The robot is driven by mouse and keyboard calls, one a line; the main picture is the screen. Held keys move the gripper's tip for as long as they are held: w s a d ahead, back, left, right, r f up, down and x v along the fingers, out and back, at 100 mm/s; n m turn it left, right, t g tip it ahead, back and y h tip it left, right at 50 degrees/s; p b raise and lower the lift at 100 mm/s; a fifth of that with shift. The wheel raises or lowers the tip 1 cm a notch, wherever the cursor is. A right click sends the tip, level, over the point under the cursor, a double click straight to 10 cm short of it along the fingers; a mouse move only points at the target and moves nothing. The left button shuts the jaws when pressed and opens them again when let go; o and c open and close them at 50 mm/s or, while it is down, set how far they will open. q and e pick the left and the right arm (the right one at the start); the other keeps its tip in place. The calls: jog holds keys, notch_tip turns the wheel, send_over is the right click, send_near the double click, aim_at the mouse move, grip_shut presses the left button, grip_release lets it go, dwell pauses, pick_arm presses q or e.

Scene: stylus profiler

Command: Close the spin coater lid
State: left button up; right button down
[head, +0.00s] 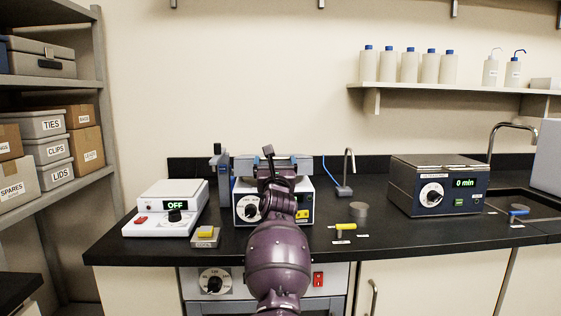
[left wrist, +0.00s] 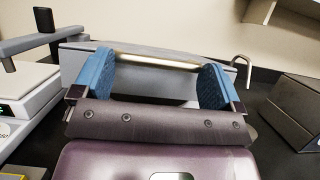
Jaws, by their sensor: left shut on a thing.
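The spin coater (head: 304,206), a pale box with a dial and yellow label, stands at the middle of the black bench, partly hidden behind my left arm. Its grey lid (head: 246,167) lies across the top; its exact angle is hard to tell. My left gripper (left wrist: 160,74) reaches over the front of the coater. The grey lid also shows behind the fingers in the left wrist view. My right gripper is not in view.
A white hotplate (head: 152,221) reading OFF and a small block with a yellow top (head: 205,232) stand left. A grey-blue post (head: 220,170) rises beside the coater. Right are a yellow tool (head: 345,226), a grey cylinder (head: 359,210) and a "0 min" box (head: 437,185).

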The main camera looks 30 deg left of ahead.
pick_arm(q)
jog(key=shift+t+y, duration=0.5)
jog(key=shift+t, duration=0.4)
notch_tip(320, 180, down, 6)
jog(key=b, duration=0.4)
jog(key=shift+r+b, duration=0.2)
jog(key=shift+b, duration=0.15)
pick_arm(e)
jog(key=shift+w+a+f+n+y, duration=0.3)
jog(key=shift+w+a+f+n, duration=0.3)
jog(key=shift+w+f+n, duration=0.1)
pick_arm(q)
jog(key=shift+s, duration=0.1)
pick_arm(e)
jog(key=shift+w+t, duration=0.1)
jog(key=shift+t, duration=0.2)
pick_arm(q)
jog(key=o, duration=1)
jog(key=shift+c, duration=0.2)
